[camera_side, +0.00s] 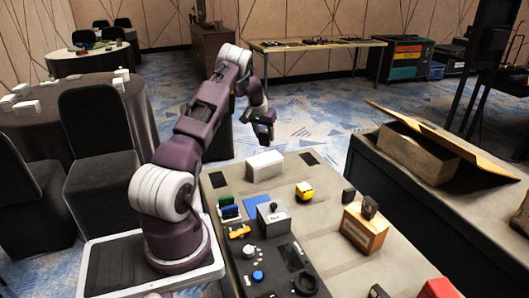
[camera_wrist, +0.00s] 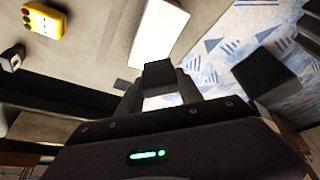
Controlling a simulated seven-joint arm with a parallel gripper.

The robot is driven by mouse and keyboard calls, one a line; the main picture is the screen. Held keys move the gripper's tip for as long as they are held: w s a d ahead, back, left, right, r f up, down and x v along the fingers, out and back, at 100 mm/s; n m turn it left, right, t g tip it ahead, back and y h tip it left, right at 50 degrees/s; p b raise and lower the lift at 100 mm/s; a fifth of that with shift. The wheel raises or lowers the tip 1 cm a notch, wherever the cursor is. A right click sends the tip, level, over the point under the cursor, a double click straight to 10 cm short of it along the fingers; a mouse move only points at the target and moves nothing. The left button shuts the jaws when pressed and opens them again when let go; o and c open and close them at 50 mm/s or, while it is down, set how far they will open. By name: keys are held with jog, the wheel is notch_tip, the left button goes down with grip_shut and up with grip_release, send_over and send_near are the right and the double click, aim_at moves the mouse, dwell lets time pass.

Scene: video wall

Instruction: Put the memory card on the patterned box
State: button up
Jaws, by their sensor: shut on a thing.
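My gripper (camera_side: 265,122) is raised above the far end of the table, over the edge by the carpet. In the wrist view my gripper (camera_wrist: 159,88) is shut on a small dark flat piece (camera_wrist: 158,74), which looks like the memory card. No marking on it can be read. A tan, wood-look box (camera_side: 363,229) stands on the table's right part, with a small dark piece upright on top. It is the likeliest patterned box, but its pattern is hard to make out. My gripper is well apart from it, farther back and to the left.
A white box (camera_side: 265,165) stands near the far end, below my gripper. A yellow block (camera_side: 304,191), a grey box with a knob (camera_side: 273,219) and a dark block (camera_side: 348,196) stand on the table. A red block (camera_side: 440,289) is at the near edge. An open carton (camera_side: 415,155) sits on the right counter.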

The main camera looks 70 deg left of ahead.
aim_at(264, 144)
notch_tip(264, 144, down, 5)
jog(key=shift+f, duration=0.2)
jog(key=shift+f, duration=0.15)
jog(key=o, duration=1.4)
jog(key=shift+c, duration=0.2)
